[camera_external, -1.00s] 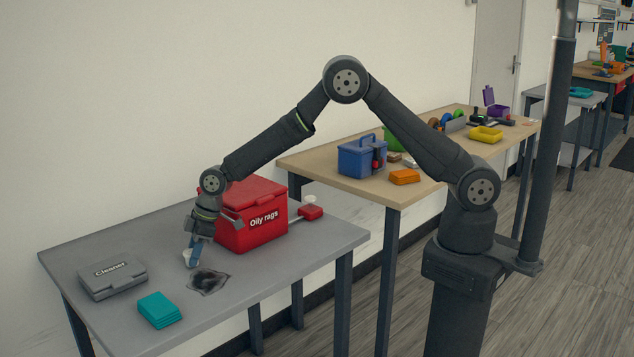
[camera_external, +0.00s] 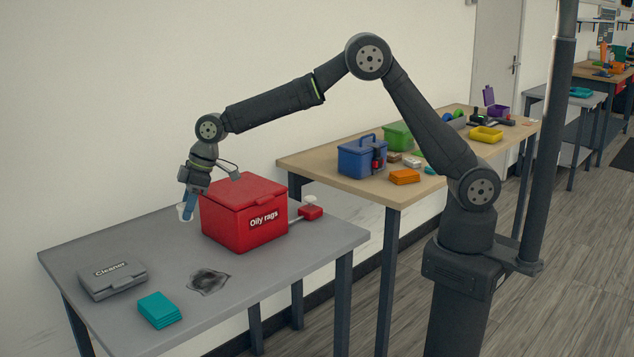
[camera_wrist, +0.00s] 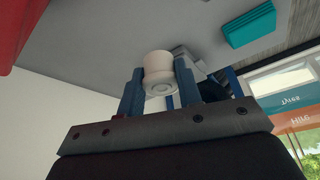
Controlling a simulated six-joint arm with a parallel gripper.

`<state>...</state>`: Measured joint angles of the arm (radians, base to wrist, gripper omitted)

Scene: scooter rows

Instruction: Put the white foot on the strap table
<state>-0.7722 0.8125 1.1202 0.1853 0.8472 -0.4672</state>
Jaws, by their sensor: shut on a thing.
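My gripper (camera_external: 190,204) is shut on the white foot (camera_external: 182,212) and holds it in the air above the far left part of the grey table (camera_external: 310,240), left of the red bin. In the wrist view the white foot (camera_wrist: 159,72) is a short round piece between the two blue fingers of my gripper (camera_wrist: 160,85). I cannot tell for sure which table is the strap table; the wooden table (camera_external: 405,190) stands behind and to the right of the grey one.
On the grey table are the red "Oily rags" bin (camera_external: 240,225), a grey Cleaner case (camera_external: 112,278), teal cloths (camera_external: 159,310), a dark stain (camera_external: 208,281) and a red block with a white knob (camera_external: 311,211). The wooden table holds a blue toolbox (camera_external: 360,158) and orange cloths (camera_external: 405,177).

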